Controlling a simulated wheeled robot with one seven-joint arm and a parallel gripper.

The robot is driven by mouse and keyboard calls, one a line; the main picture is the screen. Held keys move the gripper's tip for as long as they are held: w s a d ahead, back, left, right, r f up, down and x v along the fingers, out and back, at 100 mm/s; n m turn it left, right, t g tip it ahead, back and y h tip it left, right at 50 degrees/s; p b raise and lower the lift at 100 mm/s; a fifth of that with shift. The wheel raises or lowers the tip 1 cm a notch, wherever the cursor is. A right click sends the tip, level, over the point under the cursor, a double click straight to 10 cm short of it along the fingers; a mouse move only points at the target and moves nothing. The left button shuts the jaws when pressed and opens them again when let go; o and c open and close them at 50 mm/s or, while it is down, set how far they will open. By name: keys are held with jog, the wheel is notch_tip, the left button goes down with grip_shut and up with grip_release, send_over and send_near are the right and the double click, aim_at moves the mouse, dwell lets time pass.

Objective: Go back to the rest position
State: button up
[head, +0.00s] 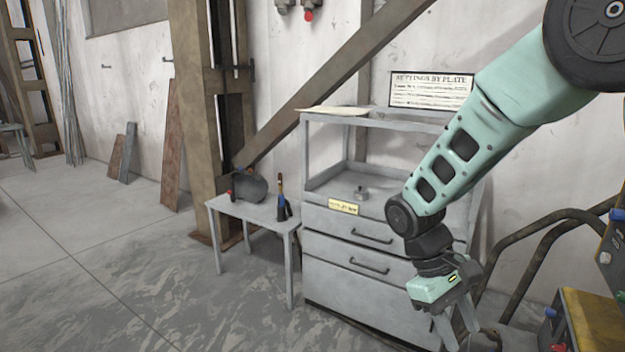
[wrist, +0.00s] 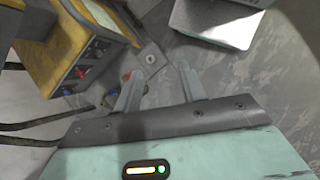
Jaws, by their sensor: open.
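My gripper (head: 457,327) hangs at the end of my green arm at the lower right of the head view, fingers pointing down. Its two fingers are apart and nothing is between them. In the wrist view my gripper (wrist: 160,85) also shows two spread, empty fingers above the grey floor. It touches nothing that I can see. In the head view it is in front of the right side of the grey drawer cabinet (head: 335,285).
A small grey table (head: 252,211) with a dark rounded object and a bottle stands left of the cabinet. A yellow machine (head: 600,318) with dark tube rails is at the right, close to my gripper. It also shows in the wrist view (wrist: 45,45). Floor at left is clear.

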jog(key=s+a+r+n+t+y, duration=0.1)
jog(key=s+a+r+t+y, duration=0.1)
jog(key=s+a, duration=0.3)
jog(key=s+a+r+n+t+y, duration=0.1)
jog(key=s+a+r, duration=0.4)
jog(key=s, duration=0.8)
jog(key=shift+r+t+y+p, duration=0.15)
jog(key=shift+t+y+p, duration=0.3)
jog(key=shift+t+y, duration=0.4)
